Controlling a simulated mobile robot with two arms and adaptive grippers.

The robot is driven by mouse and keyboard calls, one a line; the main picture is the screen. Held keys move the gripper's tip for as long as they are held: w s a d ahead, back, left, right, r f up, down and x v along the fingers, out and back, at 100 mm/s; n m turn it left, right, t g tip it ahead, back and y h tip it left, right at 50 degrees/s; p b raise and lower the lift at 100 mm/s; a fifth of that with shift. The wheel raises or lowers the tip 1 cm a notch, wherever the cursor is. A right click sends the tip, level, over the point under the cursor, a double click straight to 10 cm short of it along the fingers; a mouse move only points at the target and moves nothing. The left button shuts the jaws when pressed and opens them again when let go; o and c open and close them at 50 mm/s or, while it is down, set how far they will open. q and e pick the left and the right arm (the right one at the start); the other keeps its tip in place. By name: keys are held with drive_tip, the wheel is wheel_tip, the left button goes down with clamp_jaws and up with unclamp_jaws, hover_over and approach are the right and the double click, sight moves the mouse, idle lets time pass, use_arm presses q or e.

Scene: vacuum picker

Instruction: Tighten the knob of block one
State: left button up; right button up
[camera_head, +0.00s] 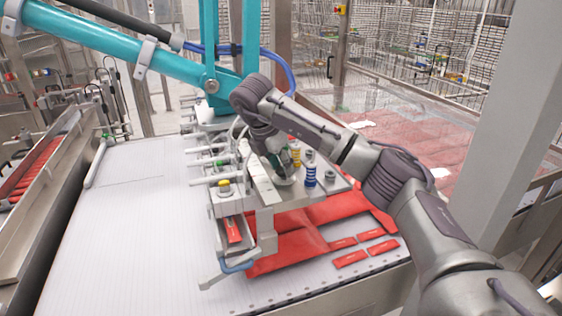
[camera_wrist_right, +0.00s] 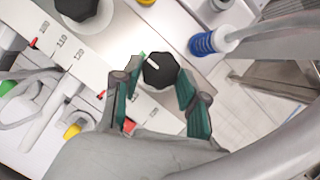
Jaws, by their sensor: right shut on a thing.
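A black lobed knob (camera_wrist_right: 160,70) with a white mark sits on the metal plate (camera_wrist_right: 105,75) of the picker in the right wrist view. My right gripper (camera_wrist_right: 157,88) has its green-padded fingers on either side of this knob and is shut on it. In the head view my right gripper (camera_head: 285,163) reaches down onto the top of the picker head, and the knob is hidden there. A second black knob (camera_wrist_right: 75,6) shows at the top left of the wrist view. I cannot tell the block numbers. My left gripper is not in view.
A scale with numbers runs along the plate edge. Blue-and-white cylinders (camera_head: 310,172) stand right of the gripper, with one also in the wrist view (camera_wrist_right: 205,44). A yellow-topped fitting (camera_head: 224,187) is at left. Red packs (camera_head: 350,258) lie below; the white conveyor (camera_head: 130,240) is clear at left.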

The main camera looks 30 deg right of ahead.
idle(0.4)
drive_tip(key=o, duration=1.1)
drive_tip(key=shift+o, duration=0.2)
drive_tip(key=w+v, duration=0.1)
drive_tip(key=v, duration=1)
drive_tip(key=shift+s+r, duration=0.4)
drive_tip(key=shift+s, duration=0.05)
drive_tip(key=shift+a, duration=0.2)
